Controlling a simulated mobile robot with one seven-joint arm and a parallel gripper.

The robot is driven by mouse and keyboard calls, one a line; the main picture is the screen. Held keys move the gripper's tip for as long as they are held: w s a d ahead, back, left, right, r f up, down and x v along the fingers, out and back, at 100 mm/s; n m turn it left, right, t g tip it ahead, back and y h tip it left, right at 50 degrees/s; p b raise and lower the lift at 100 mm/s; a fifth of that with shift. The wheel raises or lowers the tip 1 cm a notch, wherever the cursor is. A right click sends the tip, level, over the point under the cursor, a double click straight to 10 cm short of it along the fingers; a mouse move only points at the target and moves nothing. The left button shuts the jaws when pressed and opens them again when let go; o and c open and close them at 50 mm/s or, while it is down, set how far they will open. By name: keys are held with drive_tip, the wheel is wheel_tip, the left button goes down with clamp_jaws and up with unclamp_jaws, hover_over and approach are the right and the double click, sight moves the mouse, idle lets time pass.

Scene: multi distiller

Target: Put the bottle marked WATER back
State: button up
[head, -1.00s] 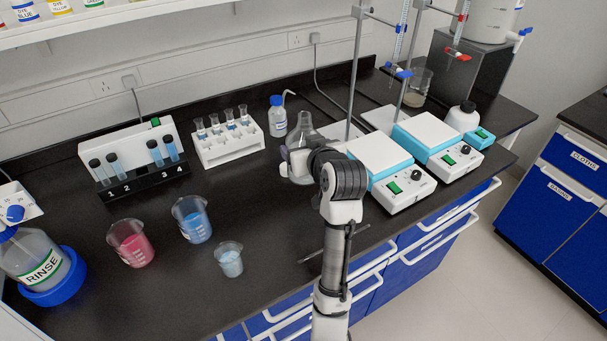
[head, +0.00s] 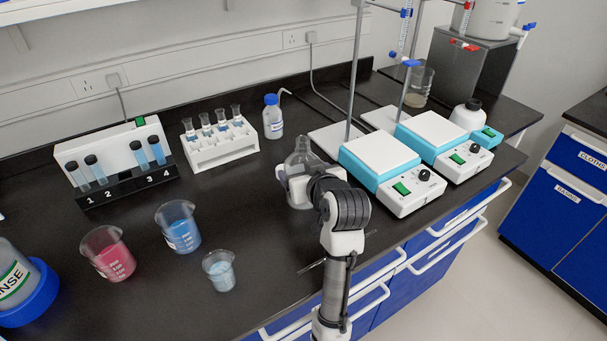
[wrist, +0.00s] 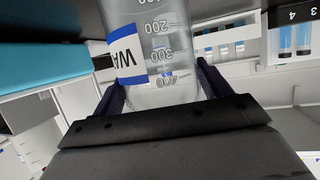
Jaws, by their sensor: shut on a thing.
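The WATER bottle (head: 303,152) is clear, with a narrow top. It stands out over the black bench, left of the near hotplate. My gripper (head: 298,190) is shut around its body from the front. In the wrist view, the bottle (wrist: 172,75) fills the middle between my two fingers (wrist: 162,88), showing a blue and white label with the letters "WA" and scale marks. In the head view, my arm hides part of the bottle's lower body, and I cannot tell whether its base touches the bench.
Two hotplates (head: 380,153) with stands are close on the right. A small blue-capped bottle (head: 273,122) and a white rack (head: 218,150) are behind. The test-tube rack (head: 130,185) and several beakers (head: 178,228) are on the left. Bare bench (head: 245,200) lies left of my gripper.

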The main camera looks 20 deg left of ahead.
drive_tip(key=shift+r, duration=0.1)
drive_tip(key=o, duration=1.6)
